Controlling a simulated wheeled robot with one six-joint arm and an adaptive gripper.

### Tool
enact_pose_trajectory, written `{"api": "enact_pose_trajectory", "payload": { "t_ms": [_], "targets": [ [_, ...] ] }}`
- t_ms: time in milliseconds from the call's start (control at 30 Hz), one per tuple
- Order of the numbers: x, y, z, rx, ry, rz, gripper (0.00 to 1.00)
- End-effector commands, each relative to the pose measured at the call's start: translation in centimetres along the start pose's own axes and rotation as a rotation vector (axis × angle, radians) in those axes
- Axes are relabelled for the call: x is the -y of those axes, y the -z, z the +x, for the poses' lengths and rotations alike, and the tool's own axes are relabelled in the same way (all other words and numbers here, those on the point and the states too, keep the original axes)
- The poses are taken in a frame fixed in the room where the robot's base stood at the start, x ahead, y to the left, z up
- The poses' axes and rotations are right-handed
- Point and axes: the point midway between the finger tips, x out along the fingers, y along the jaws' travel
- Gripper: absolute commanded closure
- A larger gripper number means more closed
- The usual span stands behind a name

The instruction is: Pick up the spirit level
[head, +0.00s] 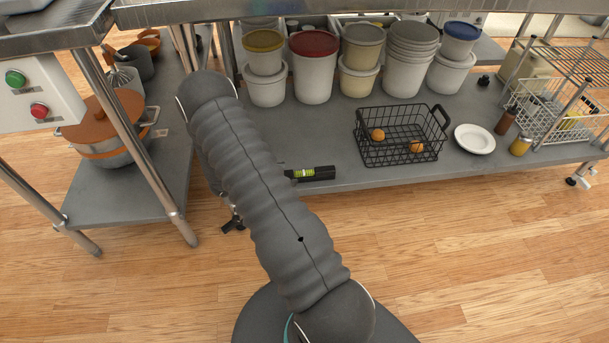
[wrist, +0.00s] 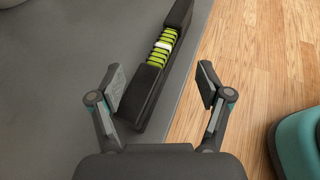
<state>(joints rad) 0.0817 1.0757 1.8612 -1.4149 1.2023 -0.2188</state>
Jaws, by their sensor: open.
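The spirit level (head: 316,174) is a black bar with a bright yellow-green vial. It lies on the grey lower shelf near its front edge, partly hidden behind my arm in the head view. In the wrist view the spirit level (wrist: 148,99) runs from the top down between my fingers, its near end closer to the left finger. My gripper (wrist: 162,88) is open and empty, with one finger on each side of the level's near end. I cannot tell how far above the shelf the fingers are. In the head view my gripper is mostly hidden behind my arm.
A black wire basket (head: 400,155) with orange fruit stands right of the level. A white plate (head: 474,139) lies farther right. Lidded buckets (head: 313,80) line the back. A metal table leg (head: 140,150) stands left of my arm. The wooden floor (head: 480,240) in front is clear.

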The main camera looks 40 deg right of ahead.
Motion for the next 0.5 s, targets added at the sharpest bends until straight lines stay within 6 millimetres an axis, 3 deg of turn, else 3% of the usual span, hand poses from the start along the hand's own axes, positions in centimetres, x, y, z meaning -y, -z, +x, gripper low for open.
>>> {"api": "enact_pose_trajectory", "payload": {
  "t_ms": [500],
  "targets": [
    [0.0,-0.3,5.2,-0.001,0.001,0.0,0.23]
  ]
}}
